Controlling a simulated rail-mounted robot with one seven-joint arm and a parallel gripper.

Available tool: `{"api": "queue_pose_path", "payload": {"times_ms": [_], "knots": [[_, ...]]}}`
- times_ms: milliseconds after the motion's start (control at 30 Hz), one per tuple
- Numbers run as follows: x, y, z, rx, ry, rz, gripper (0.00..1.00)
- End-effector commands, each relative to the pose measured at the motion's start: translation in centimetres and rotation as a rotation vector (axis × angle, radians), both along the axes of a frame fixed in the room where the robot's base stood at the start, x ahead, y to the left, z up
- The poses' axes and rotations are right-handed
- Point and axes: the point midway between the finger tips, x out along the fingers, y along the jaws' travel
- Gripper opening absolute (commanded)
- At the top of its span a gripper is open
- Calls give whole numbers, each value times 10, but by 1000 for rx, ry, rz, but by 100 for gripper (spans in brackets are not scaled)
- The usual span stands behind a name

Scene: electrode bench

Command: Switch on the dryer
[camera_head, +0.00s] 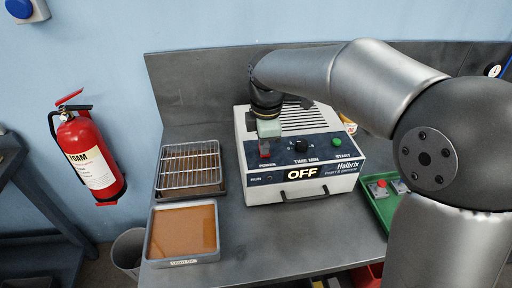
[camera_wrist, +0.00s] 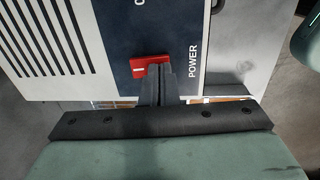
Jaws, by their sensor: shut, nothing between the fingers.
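The dryer (camera_head: 318,185) is a white box with a dark blue front panel, standing on the grey bench. Its display (camera_head: 302,173) reads OFF. A red power switch (camera_head: 265,150) sits at the left of the panel, with a black knob and a green start button to its right. My gripper (camera_head: 265,138) is at the power switch. In the wrist view, my gripper (camera_wrist: 158,72) is shut and empty, its fingertips at the lower edge of the red power switch (camera_wrist: 150,62), beside the word POWER. I cannot tell whether they touch. The fingers hide part of the switch.
A wire rack on a tray (camera_head: 190,168) and a tray of brown liquid (camera_head: 182,232) stand left of the dryer. A green tray (camera_head: 374,208) with small parts lies to the right, partly behind my arm. A red fire extinguisher (camera_head: 90,155) hangs on the wall.

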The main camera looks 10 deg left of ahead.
Motion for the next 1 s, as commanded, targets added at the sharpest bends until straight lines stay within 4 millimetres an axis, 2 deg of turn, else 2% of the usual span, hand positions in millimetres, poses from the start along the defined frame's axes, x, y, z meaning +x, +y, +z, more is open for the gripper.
{"api": "queue_pose_path", "payload": {"times_ms": [100, 533, 833, 1000], "knots": [[-3, 2, -6, -4, 16, 5, 0], [11, 8, -2, -4, 16, 5, 0], [12, 7, -3, -2, 13, 4, 0], [11, 7, 12, -3, 11, 3, 0]]}}
